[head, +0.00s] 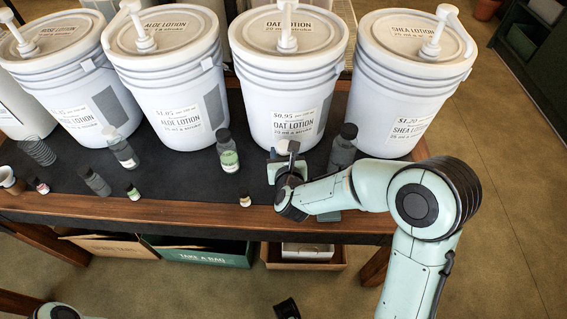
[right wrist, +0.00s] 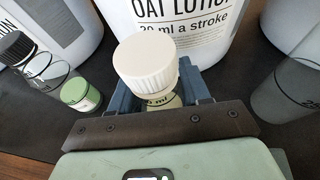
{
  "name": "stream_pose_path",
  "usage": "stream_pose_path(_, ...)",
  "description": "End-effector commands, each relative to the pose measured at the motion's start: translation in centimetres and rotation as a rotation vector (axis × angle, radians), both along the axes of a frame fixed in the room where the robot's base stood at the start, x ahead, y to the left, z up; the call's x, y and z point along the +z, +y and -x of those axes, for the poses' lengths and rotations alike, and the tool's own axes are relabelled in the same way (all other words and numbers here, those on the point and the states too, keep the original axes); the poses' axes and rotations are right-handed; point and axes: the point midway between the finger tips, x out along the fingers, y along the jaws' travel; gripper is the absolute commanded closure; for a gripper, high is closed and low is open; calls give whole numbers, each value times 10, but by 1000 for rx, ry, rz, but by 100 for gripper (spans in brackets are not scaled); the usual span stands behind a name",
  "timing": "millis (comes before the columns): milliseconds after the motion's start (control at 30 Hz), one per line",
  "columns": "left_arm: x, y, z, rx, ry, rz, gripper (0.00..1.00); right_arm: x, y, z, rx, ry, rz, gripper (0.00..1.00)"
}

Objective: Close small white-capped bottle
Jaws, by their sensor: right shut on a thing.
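The small white-capped bottle (right wrist: 160,101) stands between the fingers of my right gripper (right wrist: 160,92) in the right wrist view. Its ribbed white cap (right wrist: 145,68) sits over the neck; I cannot tell whether it is tight. In the head view the cap (head: 284,147) shows in front of the oat lotion bucket (head: 295,85), and my right gripper (head: 287,166) hides most of the bottle. The gripper is shut on the bottle, low over the dark mat. My left gripper is not clearly in view.
A black-capped bottle with green lotion (head: 228,152) stands left of my right gripper, and a dark-capped bottle (head: 343,148) stands right. A tiny bottle (head: 245,200) is near the table's front edge. Several pump buckets, including shea lotion (head: 405,90), line the back.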

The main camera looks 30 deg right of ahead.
Motion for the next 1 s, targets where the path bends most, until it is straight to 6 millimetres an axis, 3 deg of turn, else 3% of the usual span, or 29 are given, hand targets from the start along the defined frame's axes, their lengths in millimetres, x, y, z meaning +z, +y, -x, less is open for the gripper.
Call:
stream_pose_path(233, -1, 0, 0, 0, 0, 0, 29, -4, 0, 0, -1, 1, 0, 100)
stream_pose_path(500, -6, 0, -2, 2, -8, -1, 29, -42, 0, 0, 1, 3, 1, 100)
stream_pose_path(933, -10, 0, -4, 4, -15, -3, 29, -46, 0, 0, 1, -1, 0, 100)
stream_pose_path(967, -10, 0, -5, 4, -16, -2, 29, -46, 0, 0, 1, 0, 0, 47)
stream_pose_path(1000, -9, 0, -4, 4, -15, -2, 29, -45, 0, 0, 1, 0, 0, 34)
